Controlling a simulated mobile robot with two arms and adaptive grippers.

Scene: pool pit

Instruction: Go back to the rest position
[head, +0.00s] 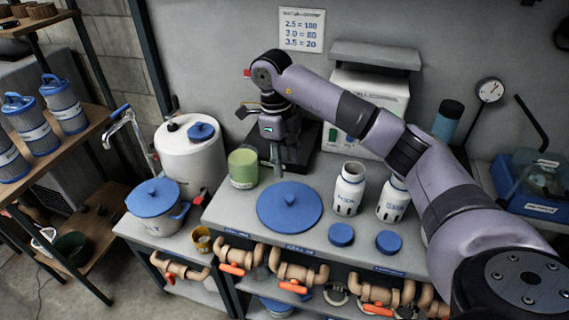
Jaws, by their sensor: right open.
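My right arm reaches in from the lower right and bends down over the back of the grey counter (262,226). My right gripper (275,166) hangs at the arm's end, pointing down above the counter, behind the large blue round lid (289,206). Its fingers are small in the picture, and I see nothing held between them. A green canister (243,170) stands just left of it. A white bottle with dark slots (349,190) stands to its right. My left gripper is not in view.
A second white bottle (393,200) and two small blue caps (341,234) are on the counter. A white tank (192,160) and blue-lidded pot (156,205) stand at left. Pipes with orange-handled valves (294,286) run along the front. A blue case (532,186) is at right.

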